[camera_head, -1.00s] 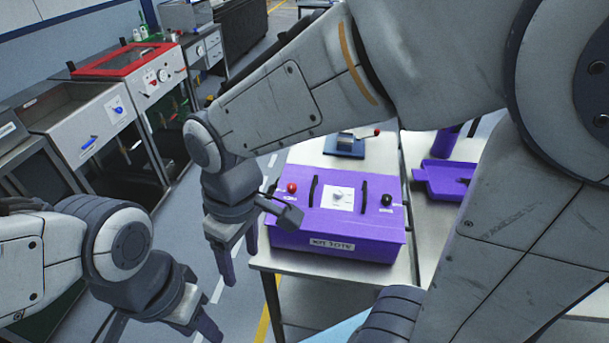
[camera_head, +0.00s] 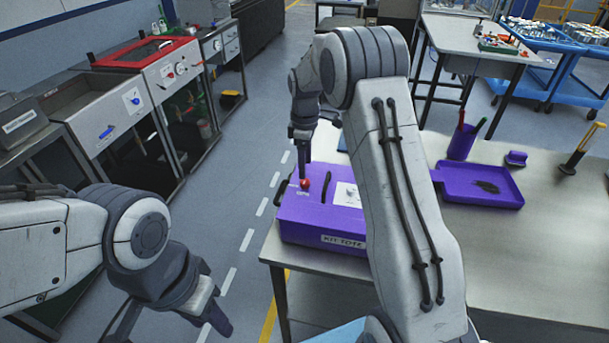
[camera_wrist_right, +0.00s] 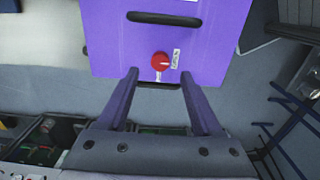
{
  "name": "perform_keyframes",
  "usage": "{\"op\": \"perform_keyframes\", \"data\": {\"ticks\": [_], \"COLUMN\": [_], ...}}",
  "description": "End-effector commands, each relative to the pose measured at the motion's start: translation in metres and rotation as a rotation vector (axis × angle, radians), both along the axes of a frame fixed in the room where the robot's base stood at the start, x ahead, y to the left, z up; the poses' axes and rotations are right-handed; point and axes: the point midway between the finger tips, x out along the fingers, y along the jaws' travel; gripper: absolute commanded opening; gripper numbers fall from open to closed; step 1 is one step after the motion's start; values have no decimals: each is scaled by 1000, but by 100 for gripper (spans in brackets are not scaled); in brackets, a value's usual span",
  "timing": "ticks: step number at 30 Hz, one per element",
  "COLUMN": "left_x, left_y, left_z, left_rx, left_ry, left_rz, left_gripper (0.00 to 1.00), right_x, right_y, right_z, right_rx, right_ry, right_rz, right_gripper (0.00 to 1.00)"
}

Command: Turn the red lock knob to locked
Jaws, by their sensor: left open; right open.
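The red lock knob (camera_head: 305,184) sits on the top of the purple kit box (camera_head: 316,219), near its left end. In the right wrist view the round knob (camera_wrist_right: 160,62) has a small pale mark and white labels beside and below it. My right gripper (camera_head: 304,165) points down over the knob; in its wrist view the open fingers (camera_wrist_right: 160,74) stand either side of the knob's near side, apart from it. My left gripper (camera_head: 165,328) is open and empty at the lower left, away from the box. My right arm hides the box's right part.
The box has black handles (camera_wrist_right: 164,19). It stands at the left end of the workbench (camera_head: 530,260). A purple tray (camera_head: 484,200) and a purple pen cup (camera_head: 461,142) are farther right. Grey cabinets, one with a red frame (camera_head: 143,52), line the left, beyond open floor.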

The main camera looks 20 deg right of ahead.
Motion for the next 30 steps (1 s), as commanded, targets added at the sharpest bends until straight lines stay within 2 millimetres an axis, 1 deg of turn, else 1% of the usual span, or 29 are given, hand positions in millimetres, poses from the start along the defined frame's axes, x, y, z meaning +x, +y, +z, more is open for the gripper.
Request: {"op": "perform_keyframes", "data": {"ticks": [1, 3, 6, 9, 13, 20, 21, 23, 24, 26, 27, 30], "left_x": [0, 0, 0, 0, 0, 0, 0, 0, 0, 0, 0, 0], "left_y": [0, 0, 0, 0, 0, 0, 0, 0, 0, 0, 0, 0], "left_z": [5, 7, 11, 13, 13, 13, 13, 13, 13, 13, 13, 13], "left_rx": [0, 0, 0, 0, 0, 0, 0, 0, 0, 0, 0, 0], "left_ry": [0, 0, 0, 0, 0, 0, 0, 0, 0, 0, 0, 0], "left_rz": [0, 0, 1, 1, 1, 1, 1, 1, 1, 1, 1, 1], "left_gripper": [45, 45, 45, 45, 45, 45, 45, 45, 45, 45, 45, 45], "right_x": [-1, -1, -1, -1, 0, 0, 0, 0, 0, 0, 0, 0], "right_y": [1, 1, 1, 1, 1, 1, 1, 1, 1, 1, 1, 1], "right_z": [-9, -21, -36, -46, -53, -54, -54, -54, -54, -54, -54, -54], "right_rx": [0, 1, 1, 0, 0, 0, 0, 1, 1, 1, 1, 1], "right_ry": [6, 4, 4, 2, 0, -1, -1, -1, -1, -1, -1, -1], "right_rz": [0, 0, 0, 0, -1, -1, -1, -1, -1, -1, -1, -2], "right_gripper": [66, 66, 66, 66, 66, 66, 63, 40, 24, 2, 0, 0]}}
